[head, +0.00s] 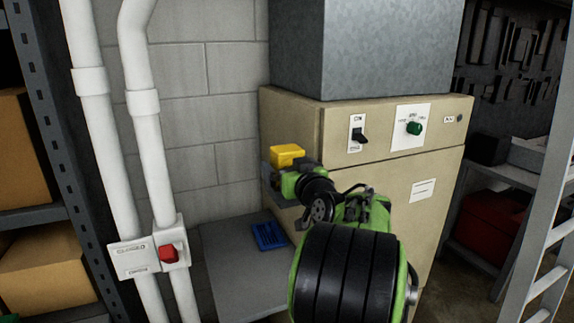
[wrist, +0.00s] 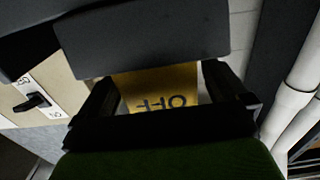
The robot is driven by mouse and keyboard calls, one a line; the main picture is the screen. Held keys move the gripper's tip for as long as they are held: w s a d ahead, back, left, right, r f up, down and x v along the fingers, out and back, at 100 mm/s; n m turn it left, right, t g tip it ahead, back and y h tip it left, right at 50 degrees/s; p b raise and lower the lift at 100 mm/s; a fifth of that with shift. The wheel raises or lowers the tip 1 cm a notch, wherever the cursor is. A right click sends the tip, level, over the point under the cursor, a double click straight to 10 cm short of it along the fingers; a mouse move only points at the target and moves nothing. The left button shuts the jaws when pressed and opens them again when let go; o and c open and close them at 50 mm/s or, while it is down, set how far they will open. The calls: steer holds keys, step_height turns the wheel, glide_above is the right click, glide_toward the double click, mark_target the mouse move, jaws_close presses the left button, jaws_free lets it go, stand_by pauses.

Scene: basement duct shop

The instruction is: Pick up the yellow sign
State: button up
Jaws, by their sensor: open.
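The yellow sign (head: 287,154) shows in the head view at the upper left side of the beige cabinet, just beyond my gripper (head: 282,172). In the wrist view the yellow sign (wrist: 160,83) carries dark letters reading "OFF", seen upside down and partly cut off. My gripper (wrist: 165,92) is open there, with one dark finger at each side of the sign. Its lower part is hidden behind my gripper. I cannot tell whether the fingers touch it or what holds the sign up.
The beige cabinet (head: 390,185) has a black switch (head: 359,135) and a green knob (head: 414,128). A blue object (head: 269,236) lies on the grey surface (head: 225,265) below. White pipes (head: 145,100) with a red button (head: 168,253) stand at left, a ladder (head: 545,230) at right.

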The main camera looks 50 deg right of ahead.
steer(key=x, duration=0.2)
steer(key=shift+w+d, duration=0.15)
steer(key=shift+w, duration=0.1)
steer(key=shift+s, duration=0.1)
steer(key=shift+c, duration=1)
steer(key=c, duration=0.9)
